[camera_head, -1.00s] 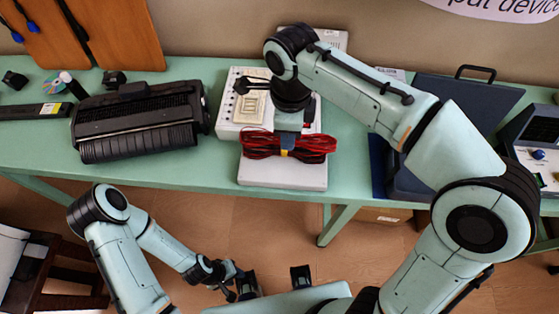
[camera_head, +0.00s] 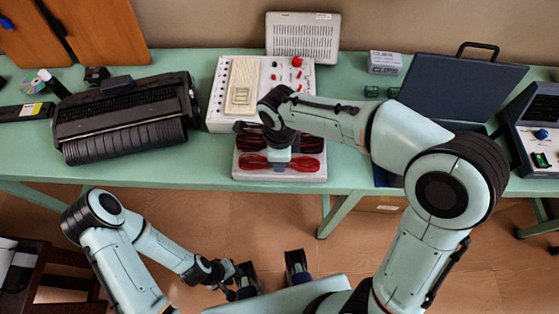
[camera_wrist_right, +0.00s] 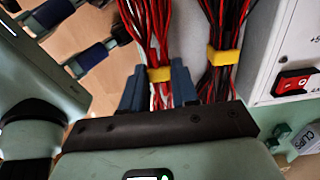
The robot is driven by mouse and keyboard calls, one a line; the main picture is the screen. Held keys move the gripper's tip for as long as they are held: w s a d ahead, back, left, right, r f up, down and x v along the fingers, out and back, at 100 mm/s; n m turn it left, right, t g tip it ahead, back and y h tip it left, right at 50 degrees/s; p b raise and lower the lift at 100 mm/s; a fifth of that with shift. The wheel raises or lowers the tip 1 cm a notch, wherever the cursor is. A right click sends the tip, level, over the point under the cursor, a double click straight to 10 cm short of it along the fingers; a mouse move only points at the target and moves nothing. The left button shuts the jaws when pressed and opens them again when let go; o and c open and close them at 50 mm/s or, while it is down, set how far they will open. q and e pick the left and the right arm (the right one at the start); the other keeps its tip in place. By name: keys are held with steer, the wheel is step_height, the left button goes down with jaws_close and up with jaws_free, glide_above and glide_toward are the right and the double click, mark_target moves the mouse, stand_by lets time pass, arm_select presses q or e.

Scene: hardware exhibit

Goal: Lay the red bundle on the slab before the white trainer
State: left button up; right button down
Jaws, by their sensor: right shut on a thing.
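The red bundle (camera_wrist_right: 148,30), cables with a yellow tie, is between the blue fingers of my right gripper (camera_wrist_right: 158,84). In the head view the held bundle (camera_head: 253,163) is over the front part of the pale slab (camera_head: 279,179); I cannot tell whether it touches. In the head view this one (camera_head: 312,144) is partly hidden by my right gripper (camera_head: 279,164). The white trainer (camera_head: 222,97) stands behind the slab. My left gripper (camera_head: 270,277) is open and empty, low in front of the table.
A black typewriter-like machine (camera_head: 125,120) stands left of the trainer. A grey perforated unit (camera_head: 303,38) stands at the back. The green table (camera_head: 205,172) is bare left of the slab.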

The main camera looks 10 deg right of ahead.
steer(key=shift+f, duration=1.1)
steer(key=shift+f, duration=0.1)
steer(key=c, duration=0.8)
jaws_free()
steer(key=shift+c, duration=0.2)
step_height(320, 180, up, 12)
steer(key=p, duration=0.1)
steer(key=shift+p, duration=0.3)
